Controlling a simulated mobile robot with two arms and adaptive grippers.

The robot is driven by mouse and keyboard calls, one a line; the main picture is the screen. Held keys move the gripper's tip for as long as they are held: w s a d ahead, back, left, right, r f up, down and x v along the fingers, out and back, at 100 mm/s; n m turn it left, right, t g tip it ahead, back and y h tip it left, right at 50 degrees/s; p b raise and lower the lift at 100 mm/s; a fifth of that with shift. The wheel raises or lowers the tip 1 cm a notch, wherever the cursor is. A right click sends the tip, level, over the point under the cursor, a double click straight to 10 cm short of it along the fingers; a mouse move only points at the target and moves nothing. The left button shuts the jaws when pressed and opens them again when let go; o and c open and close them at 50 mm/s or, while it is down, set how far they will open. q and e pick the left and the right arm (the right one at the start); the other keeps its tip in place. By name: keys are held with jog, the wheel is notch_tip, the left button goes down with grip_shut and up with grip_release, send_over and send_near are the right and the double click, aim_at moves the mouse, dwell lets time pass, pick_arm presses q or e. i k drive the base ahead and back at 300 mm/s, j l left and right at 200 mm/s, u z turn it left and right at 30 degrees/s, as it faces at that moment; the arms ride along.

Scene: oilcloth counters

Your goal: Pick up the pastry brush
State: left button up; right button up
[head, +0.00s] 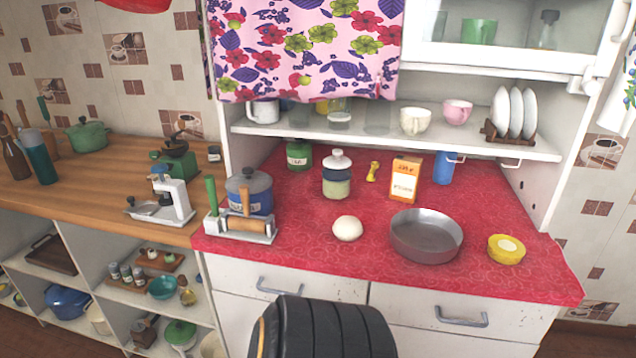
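I cannot make out a pastry brush with certainty. A small white tray (262,237) at the left front corner of the red counter (310,262) carries a wooden-handled tool (248,223) and an upright green handle (211,192). The tool's head is too small to tell whether it is a brush. A small yellow item (372,171) stands further back, also unclear in kind. Neither of my grippers shows in the head view.
A blue pot (249,187) stands close behind the tray. A dark ribbed shape (328,328) rises before the drawers.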

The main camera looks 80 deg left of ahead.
aim_at(209, 181)
jog(key=u, duration=3.35)
jog(key=z, duration=1.75)
jog(key=u, duration=1.3)
jog(key=l+u, duration=0.1)
jog(key=l, duration=0.45)
